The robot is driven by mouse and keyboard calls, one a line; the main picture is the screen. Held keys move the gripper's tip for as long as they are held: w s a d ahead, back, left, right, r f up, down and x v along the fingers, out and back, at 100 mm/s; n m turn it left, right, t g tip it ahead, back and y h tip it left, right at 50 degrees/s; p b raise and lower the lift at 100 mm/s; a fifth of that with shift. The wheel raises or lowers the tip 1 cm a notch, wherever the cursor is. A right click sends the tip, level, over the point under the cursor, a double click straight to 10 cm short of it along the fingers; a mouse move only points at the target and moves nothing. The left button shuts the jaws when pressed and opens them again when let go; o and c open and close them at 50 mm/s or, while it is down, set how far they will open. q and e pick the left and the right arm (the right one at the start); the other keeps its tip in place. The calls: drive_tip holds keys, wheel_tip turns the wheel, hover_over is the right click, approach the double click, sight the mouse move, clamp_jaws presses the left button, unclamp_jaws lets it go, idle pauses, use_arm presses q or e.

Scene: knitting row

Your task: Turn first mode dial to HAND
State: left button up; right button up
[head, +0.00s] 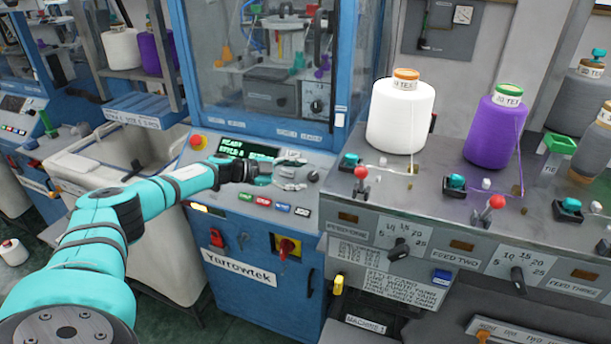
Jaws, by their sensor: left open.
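My left gripper (299,174) reaches in from the left over the sloped control panel (222,183) of the blue Yarrowtek machine. It is open, with its fingers pointing right. A small dark knob (313,177) sits on the panel just right of the fingertips and may be the mode dial. Its setting is too small to read. I cannot tell whether the fingers touch it. The arm and gripper hide part of the panel. A green-lit display (247,149) sits behind the gripper. My right gripper is not in view.
Coloured buttons (264,202) line the panel's front, and a red emergency knob (198,141) is at its left. A red-yellow switch (286,247) is below. White (400,117) and purple (495,133) yarn cones stand right on a grey feed bench (440,190) with red-topped levers.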

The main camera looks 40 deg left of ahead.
use_arm(q)
drive_tip(key=v, duration=0.9)
drive_tip(key=shift+r, duration=0.1)
